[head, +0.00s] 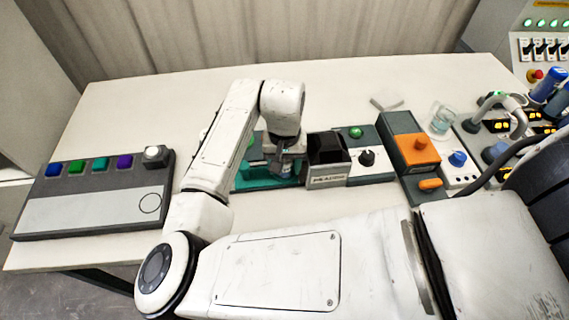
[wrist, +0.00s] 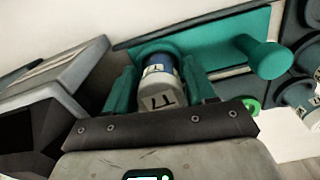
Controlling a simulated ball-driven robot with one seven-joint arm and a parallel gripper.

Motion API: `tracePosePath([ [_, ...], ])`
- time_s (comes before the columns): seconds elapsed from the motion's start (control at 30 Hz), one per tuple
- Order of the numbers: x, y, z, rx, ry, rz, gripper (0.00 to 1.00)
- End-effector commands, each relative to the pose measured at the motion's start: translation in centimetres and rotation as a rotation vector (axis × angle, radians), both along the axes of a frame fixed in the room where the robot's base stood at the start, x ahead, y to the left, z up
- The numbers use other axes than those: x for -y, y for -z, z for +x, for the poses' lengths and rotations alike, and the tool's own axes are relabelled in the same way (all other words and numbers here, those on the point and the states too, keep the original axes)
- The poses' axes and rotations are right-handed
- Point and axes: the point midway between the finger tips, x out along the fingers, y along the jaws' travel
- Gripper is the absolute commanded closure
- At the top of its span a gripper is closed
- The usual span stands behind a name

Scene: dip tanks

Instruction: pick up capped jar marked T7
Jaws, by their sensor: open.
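The capped jar marked T7 (wrist: 163,97) shows in the wrist view, with a pale cap reading T7 and a blue and white body beyond it. It stands between the two teal fingers of my gripper (wrist: 160,78), which is open around it. I cannot tell whether either finger touches it. In the head view my gripper (head: 283,163) is low over a teal station (head: 253,183), and the arm hides part of the jar there.
A labelled block with a dark top (head: 328,175) stands close right of my gripper. An orange-topped unit (head: 413,147) is farther right. A panel with coloured buttons (head: 90,215) lies left. In the wrist view a teal knob (wrist: 263,58) is right of the jar.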

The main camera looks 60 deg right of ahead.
Motion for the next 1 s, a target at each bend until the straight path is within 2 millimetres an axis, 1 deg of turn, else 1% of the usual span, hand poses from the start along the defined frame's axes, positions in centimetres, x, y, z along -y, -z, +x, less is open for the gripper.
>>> tracePosePath([
  [0.2, 0.01, 0.09, 0.0, 0.001, 0.0, -0.001, 0.45],
  [0.6, 0.02, 0.05, 0.0, 0.001, 0.0, -0.001, 0.83],
  [0.67, 0.02, 0.05, 0.0, 0.001, 0.0, -0.001, 0.88],
  [1.0, 0.05, -0.27, 0.03, 0.001, 0.0, -0.002, 0.88],
])
